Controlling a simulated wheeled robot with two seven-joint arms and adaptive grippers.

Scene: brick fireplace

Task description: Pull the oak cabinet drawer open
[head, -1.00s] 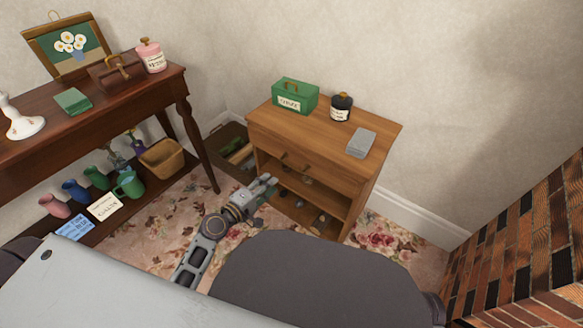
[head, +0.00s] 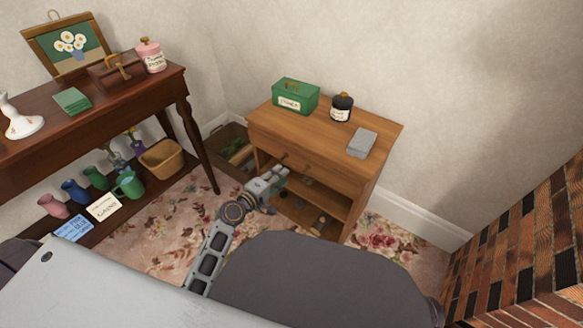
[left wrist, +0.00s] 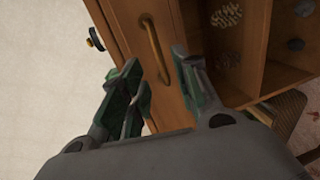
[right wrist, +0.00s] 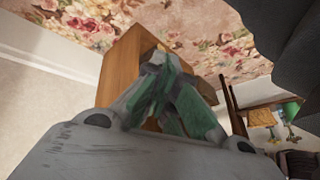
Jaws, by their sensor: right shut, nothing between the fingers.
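The oak cabinet (head: 375,185) stands against the wall, and its drawer (head: 268,143) sits below the top, looking closed. The drawer's brass bar handle (left wrist: 152,50) shows in the left wrist view, just beyond the fingertips.
Small items lie on open shelves under the drawer. A dark console table (head: 110,110) is at left, a brick fireplace (head: 530,240) at right. Flowered carpet lies between.

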